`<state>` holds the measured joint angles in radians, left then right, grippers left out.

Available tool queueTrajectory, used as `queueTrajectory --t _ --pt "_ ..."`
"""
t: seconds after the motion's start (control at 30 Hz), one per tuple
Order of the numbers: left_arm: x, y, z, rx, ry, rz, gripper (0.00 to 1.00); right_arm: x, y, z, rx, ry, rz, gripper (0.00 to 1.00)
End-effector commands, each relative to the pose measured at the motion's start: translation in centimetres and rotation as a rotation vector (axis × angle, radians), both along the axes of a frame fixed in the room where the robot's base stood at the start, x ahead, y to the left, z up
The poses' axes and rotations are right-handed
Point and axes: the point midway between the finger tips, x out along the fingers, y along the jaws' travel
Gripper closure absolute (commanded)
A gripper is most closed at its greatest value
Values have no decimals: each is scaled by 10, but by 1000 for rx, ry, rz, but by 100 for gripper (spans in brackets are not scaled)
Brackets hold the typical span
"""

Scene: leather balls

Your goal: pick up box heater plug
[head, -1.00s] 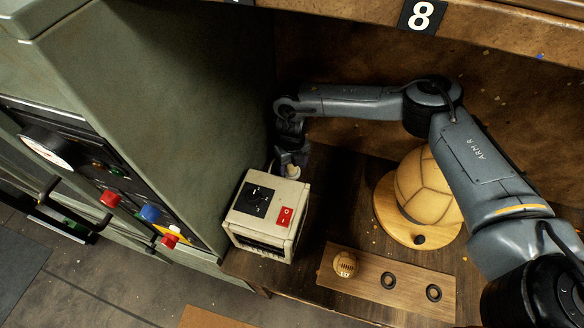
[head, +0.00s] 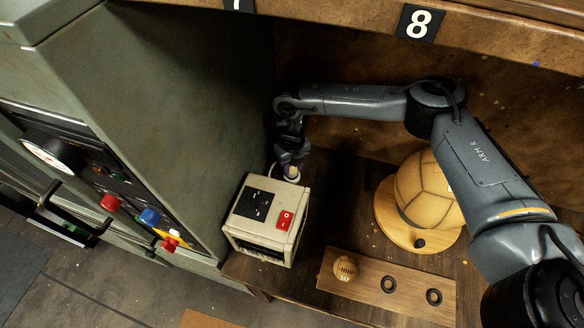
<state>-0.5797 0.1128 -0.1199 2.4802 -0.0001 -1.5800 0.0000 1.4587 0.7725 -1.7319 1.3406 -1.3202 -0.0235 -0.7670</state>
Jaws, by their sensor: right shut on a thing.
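The box heater (head: 266,219) is a beige box with a black panel and a red switch on top. It stands on the dark wooden bench at the left, beside the green machine. My right gripper (head: 291,168) is just behind the box, pointing down. It is shut on a small pale piece, the plug (head: 292,174), partly hidden by the fingers. A pale cable (head: 272,169) curves up behind the box near the gripper. My left gripper is not in view.
A large leather ball (head: 427,188) sits on a round wooden base at the right. A wooden board (head: 411,291) with a small ball (head: 345,267) and two dark rings lies in front. The green machine (head: 165,110) closes off the left side.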

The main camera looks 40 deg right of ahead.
Motion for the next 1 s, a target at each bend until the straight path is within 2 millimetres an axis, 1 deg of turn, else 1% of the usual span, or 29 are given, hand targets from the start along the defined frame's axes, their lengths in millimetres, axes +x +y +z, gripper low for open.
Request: queueTrajectory --t 0.03,0.13,0.17,0.4,0.6,0.8,1.0 --pt "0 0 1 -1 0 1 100 1 0 8 1 -3 0 89" --pt "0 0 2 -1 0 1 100 1 0 24 1 -4 -1 89" --pt "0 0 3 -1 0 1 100 -3 -3 26 1 -2 -2 89" --pt "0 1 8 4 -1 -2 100 -45 -28 54 1 -2 -3 89" --pt "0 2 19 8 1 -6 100 -75 -45 77 0 -2 -1 89" --pt "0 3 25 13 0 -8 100 -93 -55 88 0 -2 -2 89" --pt "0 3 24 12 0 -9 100 -101 -58 86 0 -1 -1 89"
